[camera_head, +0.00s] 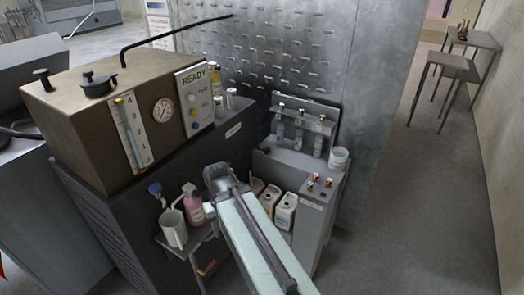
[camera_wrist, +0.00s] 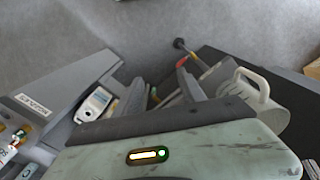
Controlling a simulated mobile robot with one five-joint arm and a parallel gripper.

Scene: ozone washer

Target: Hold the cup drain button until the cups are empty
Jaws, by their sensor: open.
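Several small red and gold button-like parts (camera_head: 316,178) sit on the top of the grey cabinet at right. I cannot tell which of them is the cup drain button. They also show at the left edge of the wrist view (camera_wrist: 17,138). Three narrow clear vessels (camera_head: 299,139), perhaps the cups, stand in a row at the back of that cabinet. Their fill is too small to judge. My gripper (camera_head: 217,176) is left of the buttons and apart from them. In the wrist view my gripper (camera_wrist: 163,90) is open, with nothing between its fingers.
A brown machine (camera_head: 100,125) with a gauge and a READY panel (camera_head: 198,97) stands at left. A white jug (camera_head: 173,228) and a pink bottle (camera_head: 193,205) stand on a low cart. White canisters (camera_head: 285,211) sit in the cabinet's recess.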

